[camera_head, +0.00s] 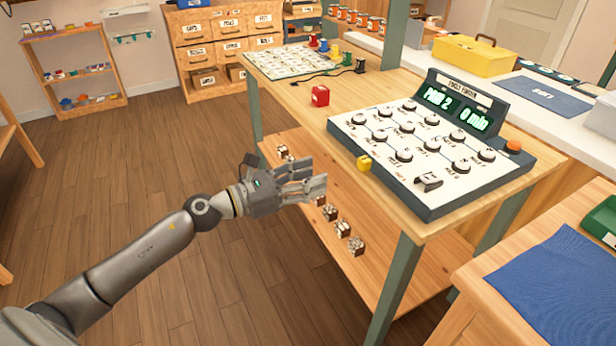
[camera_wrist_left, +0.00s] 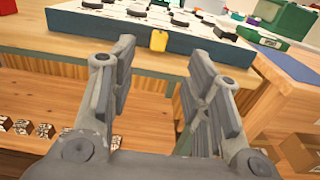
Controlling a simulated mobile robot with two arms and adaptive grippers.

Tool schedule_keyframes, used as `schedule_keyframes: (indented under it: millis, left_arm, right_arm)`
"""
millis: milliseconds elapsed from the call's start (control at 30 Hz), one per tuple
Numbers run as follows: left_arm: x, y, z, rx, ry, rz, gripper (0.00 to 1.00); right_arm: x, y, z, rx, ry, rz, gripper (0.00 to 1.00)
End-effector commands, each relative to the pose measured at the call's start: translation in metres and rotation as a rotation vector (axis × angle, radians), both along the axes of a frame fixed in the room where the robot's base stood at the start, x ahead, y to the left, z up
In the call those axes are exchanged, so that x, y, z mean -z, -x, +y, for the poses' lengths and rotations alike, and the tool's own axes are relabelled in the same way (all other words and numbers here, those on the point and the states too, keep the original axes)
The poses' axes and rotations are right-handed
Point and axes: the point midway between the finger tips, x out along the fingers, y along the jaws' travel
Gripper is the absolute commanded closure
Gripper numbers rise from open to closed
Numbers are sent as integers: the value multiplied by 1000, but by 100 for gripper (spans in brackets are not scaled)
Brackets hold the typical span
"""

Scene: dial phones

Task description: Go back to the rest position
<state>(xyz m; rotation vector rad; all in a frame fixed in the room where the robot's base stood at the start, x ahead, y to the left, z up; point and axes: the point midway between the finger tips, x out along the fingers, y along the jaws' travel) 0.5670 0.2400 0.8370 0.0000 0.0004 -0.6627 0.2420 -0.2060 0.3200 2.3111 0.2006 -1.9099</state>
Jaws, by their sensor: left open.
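My left gripper (camera_head: 318,184) is open and empty, in front of the wooden table's near edge, to the left of the dial console. In the left wrist view its two fingers (camera_wrist_left: 165,75) stand apart with nothing between them. The dial console (camera_head: 430,140) lies on the table, with several black knobs on a white face and a lit green display (camera_head: 455,108). A yellow block (camera_head: 364,163) is at the console's near left side; it also shows in the left wrist view (camera_wrist_left: 158,40). My right gripper does not show.
Small dark-and-white cubes (camera_head: 342,229) sit on the lower shelf (camera_head: 375,280). A red cube (camera_head: 320,96) and a patterned board (camera_head: 292,62) are on the table. A blue cloth (camera_head: 565,285) lies on the right-hand table. The floor (camera_head: 150,170) at left is open.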

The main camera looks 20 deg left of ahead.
Motion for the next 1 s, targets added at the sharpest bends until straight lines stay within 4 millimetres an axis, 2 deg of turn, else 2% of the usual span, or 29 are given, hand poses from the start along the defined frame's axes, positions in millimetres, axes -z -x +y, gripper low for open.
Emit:
schedule_keyframes:
  millis: [400,467,567,667,700,767,800,867,900,1000]
  left_arm:
    - [1,-1,0,-4,11,6,55]
    - [7,-2,3,-24,62,33,55]
    - [30,-10,16,-120,284,148,55]
    - [85,-14,43,-305,668,350,55]
    - [113,-12,54,-391,828,434,55]
    - [156,-4,68,-517,1044,544,55]
    - [185,4,75,-600,1172,611,55]
    - [228,20,82,-723,1348,698,55]
    - [256,33,85,-805,1458,753,55]
    - [321,72,83,-1013,1702,866,55]
  right_arm:
    - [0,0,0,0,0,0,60]
    - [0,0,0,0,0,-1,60]
    - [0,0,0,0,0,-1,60]
    - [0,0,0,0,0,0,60]
    - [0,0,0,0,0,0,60]
    - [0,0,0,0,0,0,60]
    - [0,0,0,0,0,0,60]
    - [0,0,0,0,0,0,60]
    - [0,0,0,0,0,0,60]
    - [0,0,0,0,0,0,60]
